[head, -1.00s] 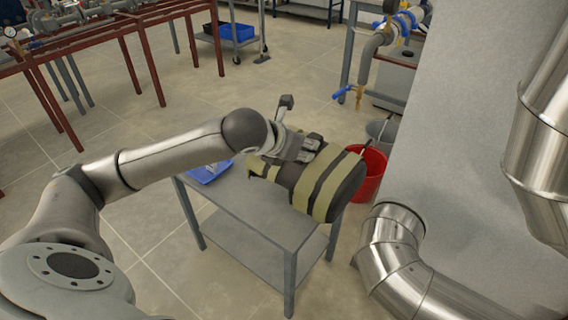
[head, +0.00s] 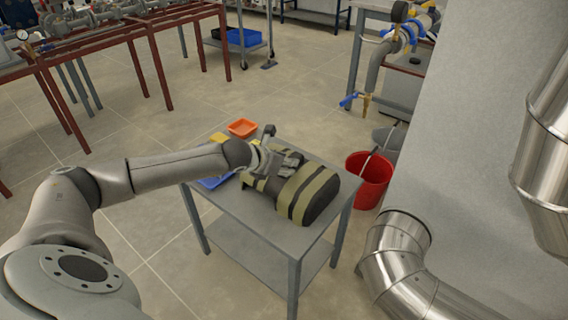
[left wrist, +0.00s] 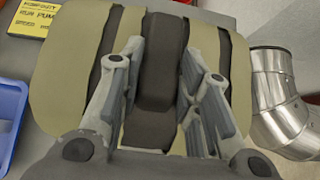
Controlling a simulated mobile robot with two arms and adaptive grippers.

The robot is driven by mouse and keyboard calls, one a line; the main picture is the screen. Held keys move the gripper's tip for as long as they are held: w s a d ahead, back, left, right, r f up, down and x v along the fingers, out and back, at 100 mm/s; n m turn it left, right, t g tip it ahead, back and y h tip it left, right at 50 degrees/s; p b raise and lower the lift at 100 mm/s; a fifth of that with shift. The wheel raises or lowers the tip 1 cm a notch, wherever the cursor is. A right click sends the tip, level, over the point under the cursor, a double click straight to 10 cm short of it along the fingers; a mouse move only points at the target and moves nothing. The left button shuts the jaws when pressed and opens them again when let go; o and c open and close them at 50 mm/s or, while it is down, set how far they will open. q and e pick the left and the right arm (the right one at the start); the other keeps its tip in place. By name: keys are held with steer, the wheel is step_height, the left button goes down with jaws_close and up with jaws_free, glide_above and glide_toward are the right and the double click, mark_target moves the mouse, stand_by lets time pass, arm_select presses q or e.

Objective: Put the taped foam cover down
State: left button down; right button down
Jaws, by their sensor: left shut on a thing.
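The taped foam cover (head: 309,193) is a dark grey block with wide yellowish tape bands. In the head view it is at the top of the grey table (head: 233,206), with its right end near the table's right side. I cannot tell whether its underside touches the tabletop. My left gripper (head: 283,163) is shut on the cover from above. In the left wrist view its two fingers stand either side of a dark raised strip on the cover (left wrist: 74,60), which hides most of the table. My right gripper is not in view.
On the table are a blue tray (head: 216,182), an orange tray (head: 243,128) and a yellow sign (left wrist: 38,18). A red bucket (head: 369,181) stands on the floor to the right. Shiny metal pipes (head: 396,262) and a grey wall crowd the right side.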

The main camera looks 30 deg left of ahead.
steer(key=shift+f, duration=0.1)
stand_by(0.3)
arm_select(q)
steer(key=c, duration=1.1)
jaws_free()
steer(key=shift+o, duration=0.2)
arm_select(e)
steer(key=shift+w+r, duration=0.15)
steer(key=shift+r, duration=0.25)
